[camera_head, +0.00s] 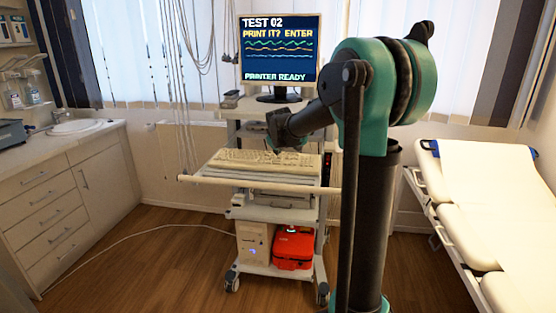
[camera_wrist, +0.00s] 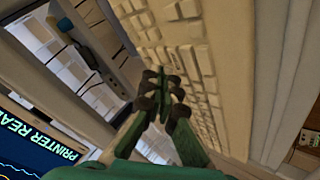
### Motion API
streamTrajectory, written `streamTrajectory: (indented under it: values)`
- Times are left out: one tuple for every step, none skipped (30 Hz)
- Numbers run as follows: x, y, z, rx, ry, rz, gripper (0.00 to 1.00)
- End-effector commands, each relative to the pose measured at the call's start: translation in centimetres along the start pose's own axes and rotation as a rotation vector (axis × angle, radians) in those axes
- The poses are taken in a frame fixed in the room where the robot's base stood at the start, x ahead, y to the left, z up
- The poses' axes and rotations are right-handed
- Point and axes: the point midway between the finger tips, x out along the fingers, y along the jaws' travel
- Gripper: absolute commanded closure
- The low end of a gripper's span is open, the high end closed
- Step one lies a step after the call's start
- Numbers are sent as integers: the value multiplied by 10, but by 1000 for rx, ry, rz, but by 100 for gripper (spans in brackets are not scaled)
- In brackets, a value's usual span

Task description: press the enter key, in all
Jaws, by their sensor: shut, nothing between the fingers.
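A beige keyboard (camera_head: 240,159) lies on the shelf of a wheeled cart. It fills much of the middle of the wrist view (camera_wrist: 205,60). The enter key cannot be singled out in either view. My gripper (camera_head: 276,150) is over the right half of the keyboard in the head view, near its back edge. In the wrist view my gripper (camera_wrist: 164,82) has its fingertips together and empty in front of the keys. Whether they touch a key cannot be told. The monitor (camera_head: 278,48) reads "TEST 02", "PRINT IT? ENTER" and "PRINTER READY".
The cart's pale front rail (camera_head: 250,184) runs before the keyboard. A red case (camera_head: 294,248) and a computer box (camera_head: 254,243) stand on the bottom shelf. Cables hang left of the monitor. An examination couch (camera_head: 490,190) is at right, a cabinet (camera_head: 60,190) with sink at left.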

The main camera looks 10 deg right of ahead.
Motion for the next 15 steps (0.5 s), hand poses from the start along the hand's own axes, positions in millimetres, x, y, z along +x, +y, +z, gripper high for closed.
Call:
streamTrajectory:
  values:
    - [1,-1,1,0,0,0,100]
    - [2,-1,1,0,0,0,100]
    - [3,-2,2,0,0,0,100]
    - [3,-2,2,0,0,0,100]
    - [4,-3,3,0,0,0,100]
    - [5,-3,3,0,0,0,100]
    - [5,-3,3,0,0,0,100]
    - [5,-4,4,0,0,0,100]
    - [5,-4,4,0,0,0,100]
    - [5,-4,4,0,0,0,100]
    - [5,-4,4,0,0,0,100]
    - [5,-4,4,0,0,0,100]
    - [5,-4,4,0,0,0,100]
    - [5,-4,4,0,0,0,100]
    - [5,-4,4,0,0,0,100]
